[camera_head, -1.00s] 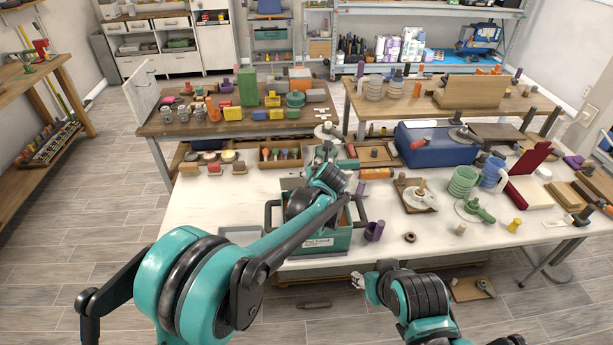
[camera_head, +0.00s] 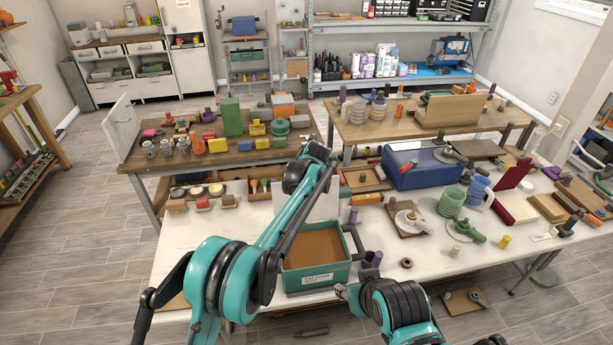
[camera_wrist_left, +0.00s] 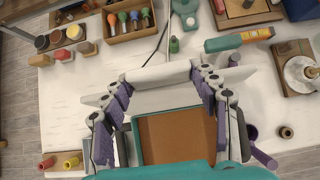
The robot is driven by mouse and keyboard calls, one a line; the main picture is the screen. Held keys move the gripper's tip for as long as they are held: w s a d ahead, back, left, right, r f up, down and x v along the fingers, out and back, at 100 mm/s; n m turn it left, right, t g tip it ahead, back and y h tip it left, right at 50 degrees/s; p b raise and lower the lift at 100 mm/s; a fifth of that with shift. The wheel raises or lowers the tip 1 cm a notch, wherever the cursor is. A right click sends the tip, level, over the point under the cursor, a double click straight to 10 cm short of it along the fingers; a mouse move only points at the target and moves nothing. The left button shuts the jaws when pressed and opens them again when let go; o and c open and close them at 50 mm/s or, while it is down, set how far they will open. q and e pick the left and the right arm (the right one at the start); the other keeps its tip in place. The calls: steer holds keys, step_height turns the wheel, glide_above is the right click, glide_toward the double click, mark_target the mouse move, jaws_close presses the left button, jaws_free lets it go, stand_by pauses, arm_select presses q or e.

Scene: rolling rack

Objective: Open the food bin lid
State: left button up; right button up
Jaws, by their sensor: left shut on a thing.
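The food bin (camera_head: 315,279) is a teal box with a white label on its front, standing at the near edge of the white table. Its brown inside shows from above, and it also shows in the left wrist view (camera_wrist_left: 222,152). A pale grey lid panel (camera_head: 322,206) stands raised at the bin's back, partly hidden by my left arm. In the left wrist view my left gripper (camera_wrist_left: 163,98) has its purple-padded fingers on both sides of the pale lid, shut on it. My right gripper (camera_head: 345,291) is low beside the bin's front right corner; its fingers are too small to read.
A purple cup (camera_head: 372,260) and a dark ring (camera_head: 406,263) stand right of the bin. A wooden tray of coloured tools (camera_wrist_left: 130,20) lies behind it. The table left of the bin is mostly clear.

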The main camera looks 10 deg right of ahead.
arm_select(q)
steer(key=shift+w+f, duration=0.15)
stand_by(0.3)
steer(key=o, duration=1.6)
steer(key=shift+c, duration=0.2)
steer(key=shift+o, duration=0.7)
steer(key=shift+w, duration=0.1)
steer(key=v, duration=1.2)
steer(key=shift+w, duration=0.15)
